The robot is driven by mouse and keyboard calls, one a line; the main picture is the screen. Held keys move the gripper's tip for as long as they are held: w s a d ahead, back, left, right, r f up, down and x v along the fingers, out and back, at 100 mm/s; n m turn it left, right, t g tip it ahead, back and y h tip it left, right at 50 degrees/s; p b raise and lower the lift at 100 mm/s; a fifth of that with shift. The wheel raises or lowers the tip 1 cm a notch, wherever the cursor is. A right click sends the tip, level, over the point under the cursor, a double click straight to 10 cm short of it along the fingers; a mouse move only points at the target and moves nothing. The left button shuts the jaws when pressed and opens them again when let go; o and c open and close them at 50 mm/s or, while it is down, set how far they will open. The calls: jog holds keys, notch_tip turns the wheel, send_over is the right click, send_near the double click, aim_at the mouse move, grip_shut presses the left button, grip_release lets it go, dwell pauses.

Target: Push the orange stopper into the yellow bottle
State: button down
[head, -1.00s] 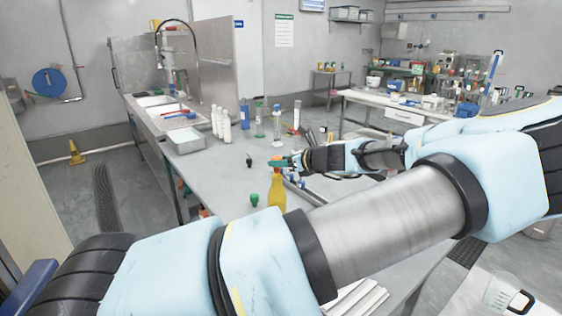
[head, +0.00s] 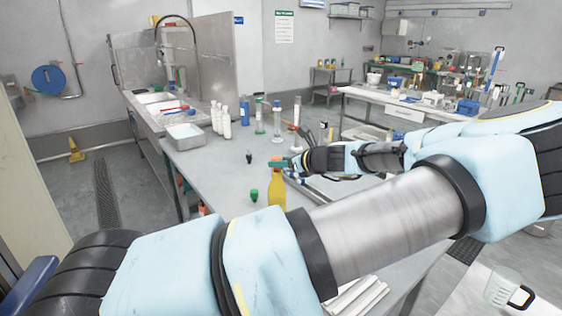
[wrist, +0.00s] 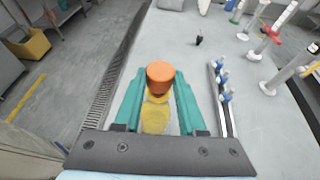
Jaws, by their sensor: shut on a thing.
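The orange stopper (wrist: 160,74) is upright between the teal fingertips of my gripper (wrist: 158,82), which is shut on it. It also shows in the head view (head: 277,161), at the top of the yellow bottle. The yellow bottle (head: 277,189) stands upright on the grey bench. In the wrist view its yellow body (wrist: 155,118) lies directly below the stopper, between the fingers. The stopper is in line with the bottle neck. I cannot tell how deep it sits in the neck. My gripper (head: 284,163) reaches the bottle top from the right in the head view.
A green stopper (head: 254,195) stands left of the bottle on the bench (head: 215,172). A small dark stopper (head: 249,157) stands behind it. A metal rack with blue-topped pieces (wrist: 224,90) is close to the right finger. White bottles (head: 226,122) and cylinders stand farther back.

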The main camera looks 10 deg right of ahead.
jog(key=shift+f+b, duration=0.3)
jog(key=shift+f, duration=0.55)
jog(key=shift+c, duration=2)
grip_release()
jog(key=b+v, duration=0.3)
jog(key=v, duration=0.7)
jog(key=shift+s+r, duration=0.25)
jog(key=shift+s, duration=0.1)
jog(key=shift+d, duration=0.1)
